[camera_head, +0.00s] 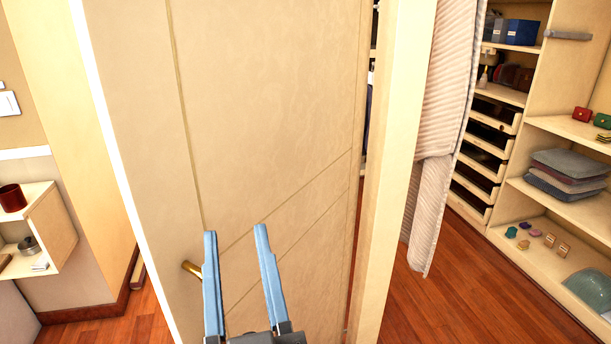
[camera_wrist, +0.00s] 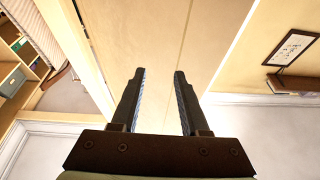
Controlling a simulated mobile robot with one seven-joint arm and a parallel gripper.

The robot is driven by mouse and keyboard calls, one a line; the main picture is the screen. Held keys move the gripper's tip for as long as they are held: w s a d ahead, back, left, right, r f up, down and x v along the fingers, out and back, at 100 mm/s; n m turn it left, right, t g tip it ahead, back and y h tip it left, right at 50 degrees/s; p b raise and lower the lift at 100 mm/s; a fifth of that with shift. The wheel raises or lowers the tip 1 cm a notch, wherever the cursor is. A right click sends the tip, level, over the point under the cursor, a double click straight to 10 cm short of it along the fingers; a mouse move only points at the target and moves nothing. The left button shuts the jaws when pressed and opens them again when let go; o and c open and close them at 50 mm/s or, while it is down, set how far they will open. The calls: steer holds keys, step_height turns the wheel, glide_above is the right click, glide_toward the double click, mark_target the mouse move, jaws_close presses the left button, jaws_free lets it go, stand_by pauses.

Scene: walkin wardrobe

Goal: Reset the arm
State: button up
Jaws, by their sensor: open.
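My gripper (camera_head: 236,236) is at the bottom centre of the head view, with two blue fingers spread apart and nothing between them. It is in front of a cream door panel (camera_head: 270,90) with a brass handle (camera_head: 192,269) just left of the fingers. I cannot tell whether a finger touches the handle. In the wrist view my gripper (camera_wrist: 158,78) also shows open and empty, with the cream panel beyond it.
A small wall shelf (camera_head: 62,240) with a red cup is at the left. Right of the door edge hangs a striped cloth (camera_head: 447,90). Shelves (camera_head: 560,205) with folded clothes stand at the far right. Wooden floor (camera_head: 440,310) is bare between door and shelves.

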steer(key=s+d+r+m+t+h+p, duration=0.2)
steer(key=r+p, duration=0.5)
steer(key=r, duration=1.1)
steer(key=s+d+r+m+t+h+p, duration=0.1)
steer(key=d+r+t+h+p, duration=0.4)
steer(key=r, duration=1.4)
step_height(320, 180, down, 57)
steer(key=a+y+b, duration=0.1)
steer(key=b, duration=5.4)
steer(key=shift+g, duration=0.4)
steer(key=shift+a, duration=0.1)
